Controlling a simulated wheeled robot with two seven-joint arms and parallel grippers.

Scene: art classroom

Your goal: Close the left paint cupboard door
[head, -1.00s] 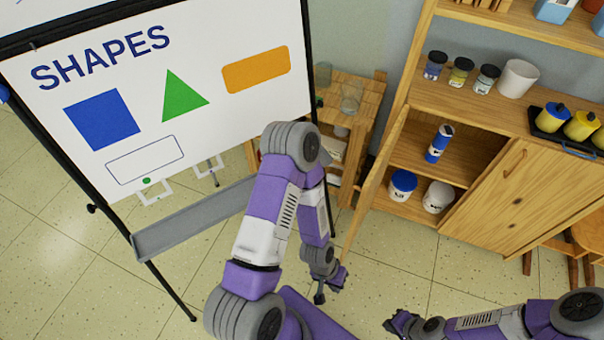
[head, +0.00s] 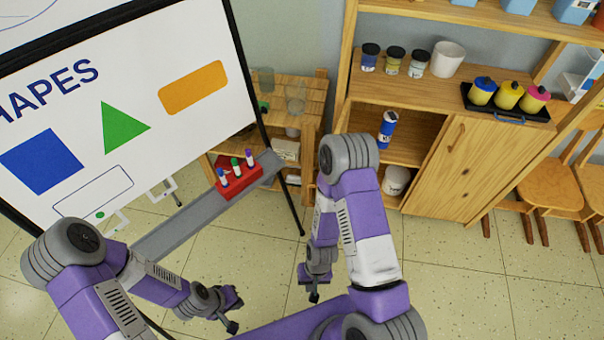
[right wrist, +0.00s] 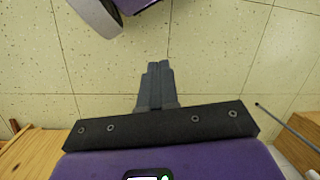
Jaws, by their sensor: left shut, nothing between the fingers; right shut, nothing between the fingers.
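The paint cupboard (head: 480,165) stands at the right of the head view. Its right door is shut; its left side is open, showing a blue bottle (head: 387,128) and a white tub (head: 396,180) inside. The left door (head: 341,112) shows only as a thin wooden strip; my right arm hides most of it, so its angle cannot be told. My right gripper (head: 314,292) is shut and empty, pointing down over the floor in front of the cupboard. Its closed fingers also show in the right wrist view (right wrist: 157,85). My left gripper (head: 232,312) is shut and empty, lower left, below the easel ledge.
A whiteboard easel (head: 130,110) stands at left, with a red marker holder (head: 238,180) on its ledge. A wooden shelf unit (head: 310,100) is behind it. Paint pots stand on a tray (head: 500,105) on the cupboard. Chairs (head: 550,185) are at right. Floor before the cupboard is clear.

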